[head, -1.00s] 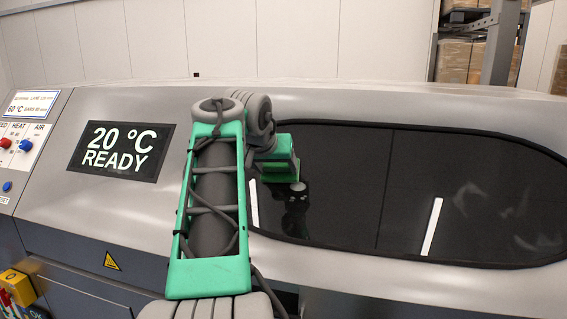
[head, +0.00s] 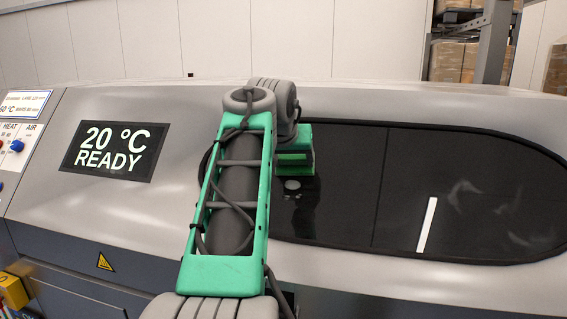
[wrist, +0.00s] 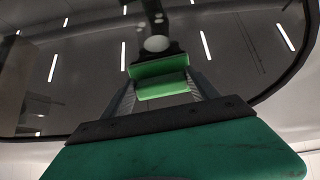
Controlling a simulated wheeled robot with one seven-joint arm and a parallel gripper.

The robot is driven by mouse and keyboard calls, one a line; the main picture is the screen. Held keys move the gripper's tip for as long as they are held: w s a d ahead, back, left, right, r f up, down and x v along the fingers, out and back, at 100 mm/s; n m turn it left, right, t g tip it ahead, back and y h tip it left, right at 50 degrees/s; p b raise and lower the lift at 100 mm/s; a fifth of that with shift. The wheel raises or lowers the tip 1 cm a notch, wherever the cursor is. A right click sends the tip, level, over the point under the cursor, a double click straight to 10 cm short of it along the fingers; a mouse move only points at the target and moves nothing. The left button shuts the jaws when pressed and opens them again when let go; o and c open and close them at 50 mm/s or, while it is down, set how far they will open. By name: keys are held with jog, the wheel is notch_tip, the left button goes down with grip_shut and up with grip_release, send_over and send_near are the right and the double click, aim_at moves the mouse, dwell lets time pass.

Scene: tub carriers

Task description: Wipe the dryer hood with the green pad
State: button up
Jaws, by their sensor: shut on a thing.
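The dryer hood (head: 210,105) is a sloping grey cover with a long dark glass window (head: 345,190) in a black rim. Pale smears (head: 460,192) show on the right part of the glass. My gripper (wrist: 160,84) is shut on the green pad (wrist: 160,70), which lies between its fingers in the wrist view.
A display (head: 116,150) reading "20 °C READY" is set in the hood at left. A control panel (head: 18,135) with knobs is at the far left edge. Boxes on a rack (head: 465,60) stand behind.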

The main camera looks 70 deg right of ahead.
jog(key=shift+s+d+b, duration=0.25)
jog(key=shift+s+b, duration=0.25)
jog(key=shift+s, duration=0.85)
jog(key=shift+s+d+b, duration=0.2)
jog(key=shift+s+b, duration=0.25)
jog(key=shift+s, duration=0.9)
jog(key=shift+s+d+p, duration=0.15)
jog(key=shift+s+p, duration=0.05)
jog(key=shift+s, duration=0.7)
jog(key=shift+s+d+p, duration=0.15)
jog(key=shift+s, duration=0.75)
jog(key=p+v, duration=0.2)
jog(key=v, duration=0.4)
jog(key=shift+r, duration=0.1)
